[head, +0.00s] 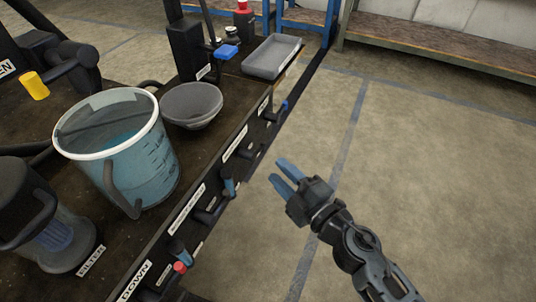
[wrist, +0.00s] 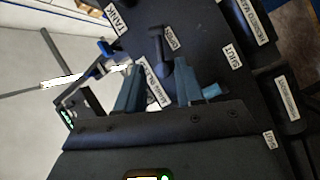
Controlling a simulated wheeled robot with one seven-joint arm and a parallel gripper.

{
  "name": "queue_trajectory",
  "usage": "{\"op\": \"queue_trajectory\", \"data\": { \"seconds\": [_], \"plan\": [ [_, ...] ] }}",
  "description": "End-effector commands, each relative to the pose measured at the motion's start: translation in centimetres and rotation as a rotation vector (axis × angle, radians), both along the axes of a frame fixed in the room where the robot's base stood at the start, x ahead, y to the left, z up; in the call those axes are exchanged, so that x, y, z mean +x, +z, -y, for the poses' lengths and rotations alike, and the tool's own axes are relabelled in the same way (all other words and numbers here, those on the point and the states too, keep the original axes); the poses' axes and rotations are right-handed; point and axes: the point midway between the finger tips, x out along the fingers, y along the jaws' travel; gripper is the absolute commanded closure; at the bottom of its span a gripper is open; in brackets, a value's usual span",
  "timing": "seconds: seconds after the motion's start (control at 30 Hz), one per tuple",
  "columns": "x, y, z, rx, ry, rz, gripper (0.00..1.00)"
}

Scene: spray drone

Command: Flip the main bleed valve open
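My gripper (head: 284,178) is open and empty, out over the floor to the right of the bench's front panel. In the wrist view its two blue fingers (wrist: 158,92) stand apart. A black lever valve (wrist: 161,62) shows between and beyond them, with no clear contact. A partly hidden label (wrist: 153,88) by it seems to read "MAIN BLEED", but is hard to read. A small label (wrist: 170,38), probably "OPEN", and a "SHUT" label (wrist: 235,57) are near this lever. In the head view the lever is probably the small black handle (head: 250,151) on the panel.
Blue-tipped valves (head: 229,187) and a red-tipped one (head: 180,267) stick out along the same panel. On the bench (head: 215,150) stand a bucket (head: 150,165), a grey bowl (head: 191,103) and a grey tray (head: 272,57). The floor right of my arm is clear.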

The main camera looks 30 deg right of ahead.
Motion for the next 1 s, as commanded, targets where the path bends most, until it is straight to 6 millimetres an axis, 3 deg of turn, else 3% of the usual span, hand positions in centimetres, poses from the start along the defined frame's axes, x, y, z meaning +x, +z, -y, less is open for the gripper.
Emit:
{"op": "queue_trajectory", "data": {
  "seconds": [0.43,0.83,1.0],
  "plan": [
    [6.0,0.2,-0.9,0.002,0.000,0.002,0.63],
    [6.7,0.1,-1.0,0.002,0.000,0.000,0.63],
    [6.7,0.1,-1.0,0.002,0.000,0.000,0.79]
  ]
}}
